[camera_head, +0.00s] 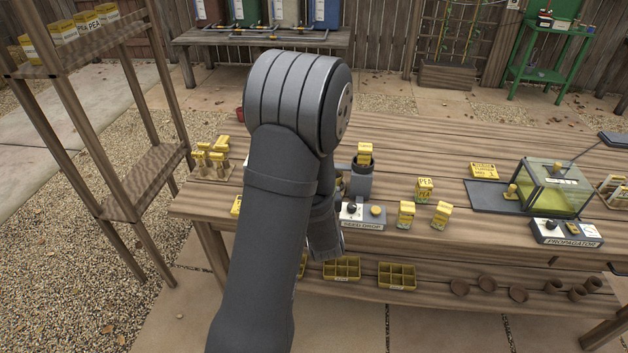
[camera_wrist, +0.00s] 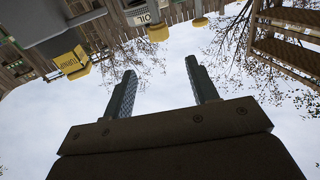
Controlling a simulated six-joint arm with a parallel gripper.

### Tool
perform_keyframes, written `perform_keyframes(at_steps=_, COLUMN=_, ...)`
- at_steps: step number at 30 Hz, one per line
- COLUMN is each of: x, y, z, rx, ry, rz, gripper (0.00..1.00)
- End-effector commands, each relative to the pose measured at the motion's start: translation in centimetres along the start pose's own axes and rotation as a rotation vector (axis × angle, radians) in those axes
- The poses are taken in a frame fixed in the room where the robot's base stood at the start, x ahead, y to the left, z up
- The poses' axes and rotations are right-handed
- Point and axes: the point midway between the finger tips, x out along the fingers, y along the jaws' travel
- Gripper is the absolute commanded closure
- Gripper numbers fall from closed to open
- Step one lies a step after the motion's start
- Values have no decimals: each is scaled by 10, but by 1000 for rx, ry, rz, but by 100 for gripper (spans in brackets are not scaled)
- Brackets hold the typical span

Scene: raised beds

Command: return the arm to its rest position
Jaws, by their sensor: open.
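My arm (camera_head: 270,210) rises through the middle of the head view, bends at a large rounded joint at the top, and a further link comes down behind it over the bench. My gripper is not visible in the head view, hidden behind my own arm. In the wrist view, my gripper (camera_wrist: 160,66) shows two dark fingers standing well apart with only pale sky between them. It is open and empty, and neither finger touches anything.
A wooden shelf (camera_head: 150,185) stands left. The wrist view shows a yellow turnip packet (camera_wrist: 72,62) and a wooden rack (camera_wrist: 290,45).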

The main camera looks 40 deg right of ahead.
Motion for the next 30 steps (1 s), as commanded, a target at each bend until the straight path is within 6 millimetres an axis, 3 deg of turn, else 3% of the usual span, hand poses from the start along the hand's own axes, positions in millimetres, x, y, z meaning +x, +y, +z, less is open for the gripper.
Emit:
perform_keyframes(at_steps=20, x=3, y=0, z=0, rx=0, ry=0, rz=0, gripper=47)
perform_keyframes(at_steps=23, x=13, y=0, z=1, rx=0, ry=-1, rz=-1, gripper=47)
perform_keyframes(at_steps=30, x=58, y=-1, z=1, rx=0, ry=1, rz=-3, gripper=47)
